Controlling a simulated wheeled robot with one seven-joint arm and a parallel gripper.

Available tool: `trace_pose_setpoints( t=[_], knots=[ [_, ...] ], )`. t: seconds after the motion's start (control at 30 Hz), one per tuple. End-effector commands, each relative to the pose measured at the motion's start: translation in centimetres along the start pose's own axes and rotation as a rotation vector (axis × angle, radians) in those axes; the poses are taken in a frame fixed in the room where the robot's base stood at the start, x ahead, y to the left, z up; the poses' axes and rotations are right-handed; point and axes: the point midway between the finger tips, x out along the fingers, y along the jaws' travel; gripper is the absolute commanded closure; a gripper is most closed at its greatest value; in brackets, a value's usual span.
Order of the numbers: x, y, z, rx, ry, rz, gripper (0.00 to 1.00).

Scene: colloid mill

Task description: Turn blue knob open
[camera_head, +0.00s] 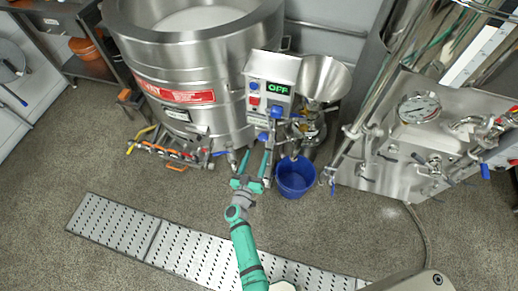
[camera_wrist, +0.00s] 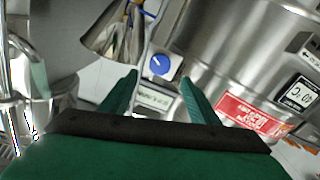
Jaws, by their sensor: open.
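A round blue knob (camera_wrist: 160,65) with a white pointer mark shows on a light panel in the wrist view. It lies beyond my open fingertips (camera_wrist: 158,80), in line with the gap between them, with no visible contact. In the head view my green gripper (camera_head: 255,156) reaches up in front of the mill's control box (camera_head: 285,68), its two fingers apart and empty. Several blue parts show there: one on the box front (camera_head: 254,86), one at its lower right (camera_head: 277,112), and one just above my fingertips (camera_head: 262,137). I cannot tell which one the wrist view shows.
A large steel tank (camera_head: 190,60) with a red label stands left of the box. A steel funnel (camera_head: 322,78) is at its right, and a blue bucket (camera_head: 296,178) stands on the floor below. A steel machine with a gauge (camera_head: 418,107) is further right. A perforated floor grate (camera_head: 190,250) lies in front.

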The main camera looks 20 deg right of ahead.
Motion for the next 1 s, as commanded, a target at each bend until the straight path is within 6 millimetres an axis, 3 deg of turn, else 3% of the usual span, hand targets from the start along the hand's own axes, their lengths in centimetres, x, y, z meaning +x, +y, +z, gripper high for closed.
trace_pose_setpoints(
  t=[0.23,0.87,1.0],
  knots=[
    [-2.5,0.0,0.0,0.000,0.000,-0.001,0.44],
    [-2.8,0.0,0.0,0.000,0.000,0.000,0.44],
    [-3.9,0.4,0.0,0.007,0.010,-0.016,0.44]
  ],
)
